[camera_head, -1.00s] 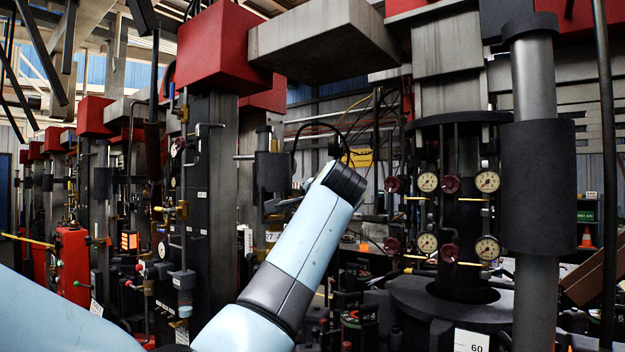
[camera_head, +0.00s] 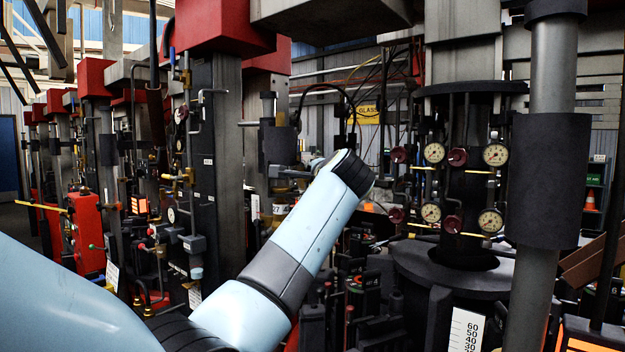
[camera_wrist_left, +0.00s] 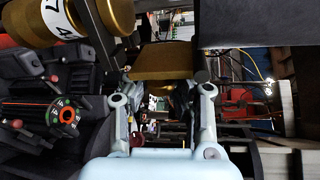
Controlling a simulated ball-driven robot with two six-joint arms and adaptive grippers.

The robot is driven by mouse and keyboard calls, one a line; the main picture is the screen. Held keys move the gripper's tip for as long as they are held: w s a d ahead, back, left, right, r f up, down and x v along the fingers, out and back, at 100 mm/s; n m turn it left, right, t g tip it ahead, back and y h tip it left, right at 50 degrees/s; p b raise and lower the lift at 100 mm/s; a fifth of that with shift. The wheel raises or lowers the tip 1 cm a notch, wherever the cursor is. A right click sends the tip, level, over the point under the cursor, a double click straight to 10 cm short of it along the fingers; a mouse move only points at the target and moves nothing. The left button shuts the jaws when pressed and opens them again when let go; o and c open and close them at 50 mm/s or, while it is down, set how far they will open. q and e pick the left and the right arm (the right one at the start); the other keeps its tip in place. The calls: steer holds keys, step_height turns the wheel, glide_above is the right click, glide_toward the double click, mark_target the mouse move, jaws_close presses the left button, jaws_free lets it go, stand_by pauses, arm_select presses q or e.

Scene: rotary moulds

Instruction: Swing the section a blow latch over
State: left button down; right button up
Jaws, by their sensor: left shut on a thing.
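My left gripper (camera_wrist_left: 162,88) shows in the left wrist view with its two grey fingers either side of a flat brass-coloured block (camera_wrist_left: 160,62). It is shut on that block. Whether the block is the section A blow latch cannot be read, as no label shows on it. In the head view my left arm reaches in from the lower left, and its dark wrist end (camera_head: 352,174) hides the fingers and what they hold. My right gripper is in neither view.
A brass cylinder (camera_wrist_left: 75,18) with a white number label lies close at upper left in the wrist view. A black dial with an orange ring (camera_wrist_left: 67,115) is below it. In the head view, gauges (camera_head: 434,152) and a thick dark column (camera_head: 548,180) stand right of my arm.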

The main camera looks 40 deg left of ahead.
arm_select(q)
steer(key=shift+f, duration=0.3)
steer(key=c, duration=1.5)
jaws_free()
steer(key=shift+s+d, duration=0.1)
steer(key=shift+o, duration=0.5)
steer(key=shift+d+r, duration=0.1)
steer(key=shift+r, duration=0.1)
steer(key=v, duration=0.7)
steer(key=shift+s+d, duration=0.2)
steer(key=shift+d, duration=0.05)
